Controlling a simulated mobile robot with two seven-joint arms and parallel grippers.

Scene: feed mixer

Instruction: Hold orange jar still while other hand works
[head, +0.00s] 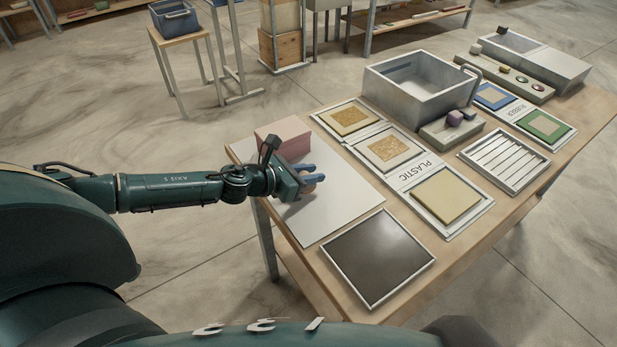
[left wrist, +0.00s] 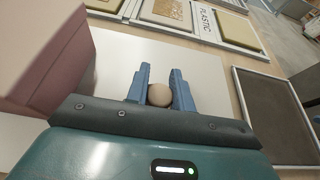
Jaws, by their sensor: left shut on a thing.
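My left gripper (head: 311,178) reaches in from the left over the white mat (head: 338,212) on the wooden table. In the left wrist view its two blue fingers (left wrist: 160,76) are shut on a round, tan-beige thing (left wrist: 159,95). Only the rounded top of that thing shows between the fingers, so I cannot tell whether it is the orange jar. No plainly orange jar shows elsewhere. My right gripper is in neither view.
A pink block (head: 284,137) stands just beyond the left gripper. A dark framed panel (head: 376,257) lies in front of the mat. Framed sample tiles marked PLASTIC (head: 445,195), a metal basin (head: 419,92) and a slatted tray (head: 504,160) fill the table to the right.

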